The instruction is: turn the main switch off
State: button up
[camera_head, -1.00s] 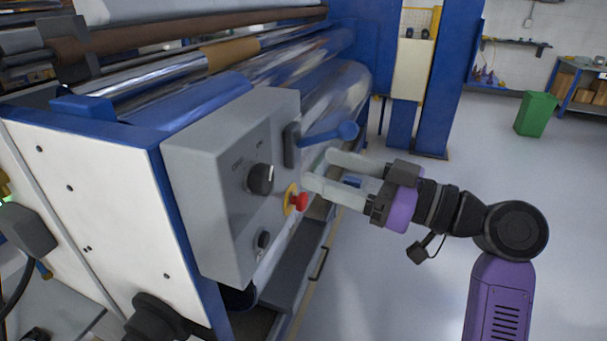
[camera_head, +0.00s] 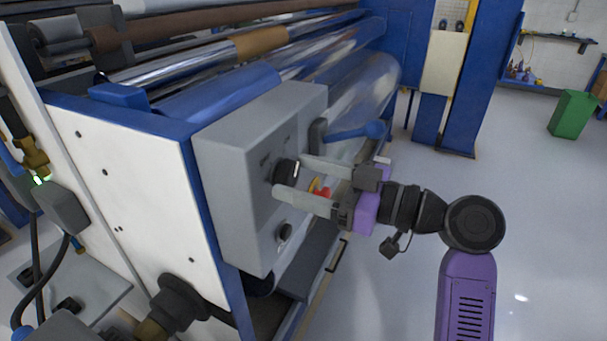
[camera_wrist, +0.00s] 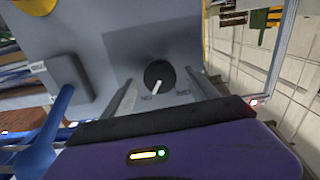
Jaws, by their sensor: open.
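The main switch is a black round knob (camera_head: 286,172) with a white pointer, on the sloping face of the grey control box (camera_head: 232,180). In the wrist view the knob (camera_wrist: 160,74) has its pointer tilted down-left, towards the left of two small labels that I cannot read surely. My gripper (camera_head: 288,177) is open, one finger on each side of the knob. In the wrist view the fingertips of my gripper (camera_wrist: 161,82) straddle it, with gaps showing; contact is not clear.
A red emergency button (camera_head: 322,192) on yellow sits just behind my fingers. A blue-handled lever (camera_head: 350,132) projects above them. A smaller black knob (camera_head: 284,233) is lower on the box. Shiny rollers lie behind. The floor to the right is clear up to a green bin (camera_head: 572,114).

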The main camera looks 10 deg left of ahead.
jog(key=c, duration=1.4)
jog(key=shift+o, duration=0.2)
